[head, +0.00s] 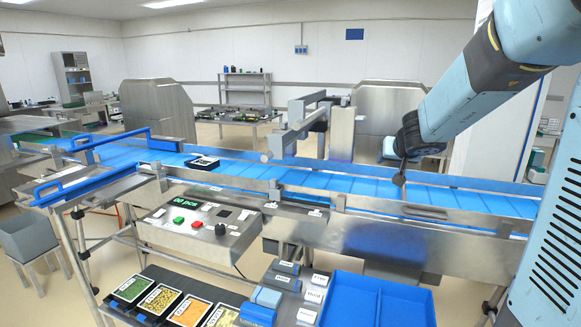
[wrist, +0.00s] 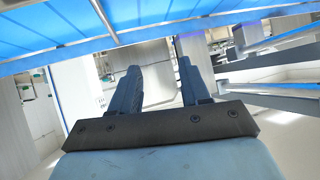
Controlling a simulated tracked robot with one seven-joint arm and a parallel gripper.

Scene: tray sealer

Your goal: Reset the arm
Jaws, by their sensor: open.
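My gripper (head: 400,170) is at the end of my blue-grey arm, at the right of the head view. It hangs near the blue conveyor belt (head: 460,193), towards its right part. In the wrist view my gripper (wrist: 158,80) shows two dark fingers set apart with nothing between them. The conveyor and a steel frame show past the fingers, strongly tilted. I cannot tell the exact height of the fingertips above the belt.
A dark tray (head: 202,162) lies on the belt. A control panel (head: 200,220) with buttons stands in front. Below are several labelled food trays (head: 189,309) and a blue bin (head: 405,303). A steel sealing frame (head: 297,125) rises behind the belt, left of my gripper.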

